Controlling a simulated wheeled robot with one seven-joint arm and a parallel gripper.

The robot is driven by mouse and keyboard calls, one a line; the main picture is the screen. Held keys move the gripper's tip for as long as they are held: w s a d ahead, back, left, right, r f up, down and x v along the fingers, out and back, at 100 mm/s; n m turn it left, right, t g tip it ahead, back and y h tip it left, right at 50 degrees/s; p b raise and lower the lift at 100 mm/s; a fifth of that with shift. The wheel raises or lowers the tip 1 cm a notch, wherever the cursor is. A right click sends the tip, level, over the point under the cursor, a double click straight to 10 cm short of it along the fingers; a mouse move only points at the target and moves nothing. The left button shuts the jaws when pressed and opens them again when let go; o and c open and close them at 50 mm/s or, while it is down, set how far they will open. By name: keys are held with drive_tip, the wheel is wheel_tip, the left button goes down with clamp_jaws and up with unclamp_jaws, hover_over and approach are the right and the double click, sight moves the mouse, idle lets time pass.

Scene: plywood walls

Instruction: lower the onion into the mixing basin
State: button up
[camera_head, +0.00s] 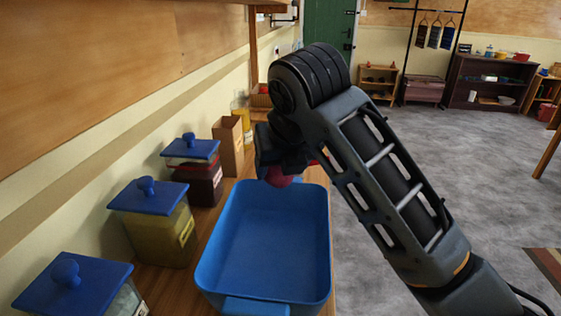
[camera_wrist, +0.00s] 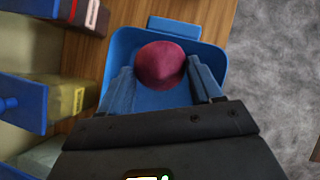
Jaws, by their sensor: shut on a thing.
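The onion (camera_wrist: 161,65) is red-purple and round; in the wrist view it sits between my gripper's blue fingers (camera_wrist: 164,83). In the head view the onion (camera_head: 279,178) shows just below my gripper (camera_head: 276,168), partly hidden by it. My gripper is shut on the onion and holds it over the far end of the mixing basin. The mixing basin (camera_head: 265,258) is a blue rectangular tub on the wooden counter, and I see nothing inside it in the head view. Its rim (camera_wrist: 212,52) shows around the onion in the wrist view. I cannot tell the exact height of the onion above the basin floor.
Blue-lidded containers stand left of the basin: a near one (camera_head: 75,287), a yellowish one (camera_head: 160,232) and a dark red one (camera_head: 198,177). A cardboard box (camera_head: 229,146) stands behind them by the wall. Grey floor (camera_head: 400,150) lies open to the right.

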sight(282, 184)
drive_tip(key=shift+f+b, duration=1.1)
drive_tip(key=shift+f, duration=1.35)
drive_tip(key=shift+f+b, duration=1.45)
drive_tip(key=shift+f, duration=1.35)
idle(0.6)
idle(0.4)
drive_tip(key=o, duration=1.2)
